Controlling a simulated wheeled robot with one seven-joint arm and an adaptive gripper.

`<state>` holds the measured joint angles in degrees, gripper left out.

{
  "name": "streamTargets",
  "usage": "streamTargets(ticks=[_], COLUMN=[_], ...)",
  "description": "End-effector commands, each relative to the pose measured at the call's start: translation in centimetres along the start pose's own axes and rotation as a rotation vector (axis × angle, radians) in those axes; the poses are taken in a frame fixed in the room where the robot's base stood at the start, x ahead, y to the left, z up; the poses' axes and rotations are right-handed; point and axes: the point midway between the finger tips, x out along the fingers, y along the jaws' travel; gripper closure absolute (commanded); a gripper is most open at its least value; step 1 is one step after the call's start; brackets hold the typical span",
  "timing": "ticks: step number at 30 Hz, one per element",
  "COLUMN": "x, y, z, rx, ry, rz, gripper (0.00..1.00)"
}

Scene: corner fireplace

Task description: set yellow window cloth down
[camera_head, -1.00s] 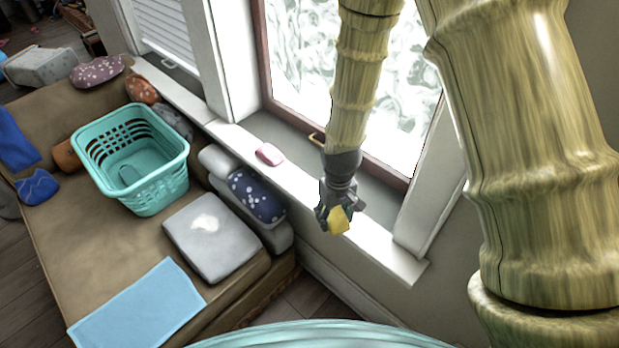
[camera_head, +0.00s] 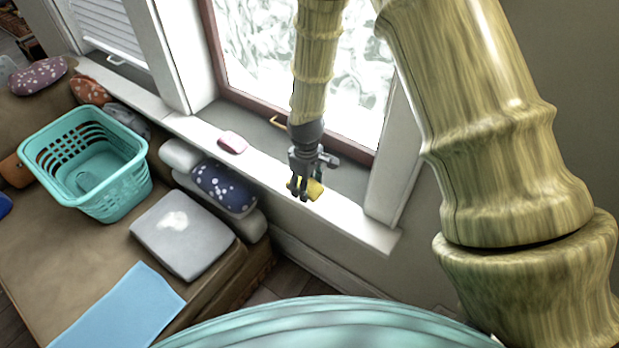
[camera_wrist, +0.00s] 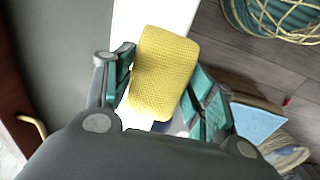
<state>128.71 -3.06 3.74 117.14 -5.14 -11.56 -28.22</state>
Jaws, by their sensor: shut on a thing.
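The yellow window cloth (camera_head: 314,190) is a small yellow pad in my gripper (camera_head: 305,188), over the white window sill (camera_head: 360,222). In the wrist view the cloth (camera_wrist: 162,72) shows a fine woven surface and sits between the teal-padded fingers of my gripper (camera_wrist: 165,95). My gripper is shut on it and points down at the sill. I cannot tell whether the cloth touches the sill.
A pink sponge-like block (camera_head: 233,142) lies on the sill to the left. A turquoise basket (camera_head: 120,192), a grey cushion (camera_head: 190,245) and a light blue cloth (camera_head: 125,308) are on the brown bench. The sill near my gripper is otherwise clear.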

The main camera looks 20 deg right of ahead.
Motion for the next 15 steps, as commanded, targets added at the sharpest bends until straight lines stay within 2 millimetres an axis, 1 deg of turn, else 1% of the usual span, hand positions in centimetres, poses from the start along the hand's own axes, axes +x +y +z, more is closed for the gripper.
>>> streamTargets(ticks=[1, 3, 6, 10, 15], x=[-0.1, 0.1, 0.2, 0.4, 1.0], y=[1.0, 2.1, 3.3, 4.1, 4.1], z=[-0.4, -0.8, -1.3, -1.6, -1.6], rx=[0.002, 0.001, 0.002, 0.001, 0.000], ry=[0.002, 0.001, 0.001, 0.001, -0.001], rz=[0.000, -0.001, 0.000, 0.000, -0.001], gripper=[0.67, 0.67, 0.67, 0.67, 0.67])
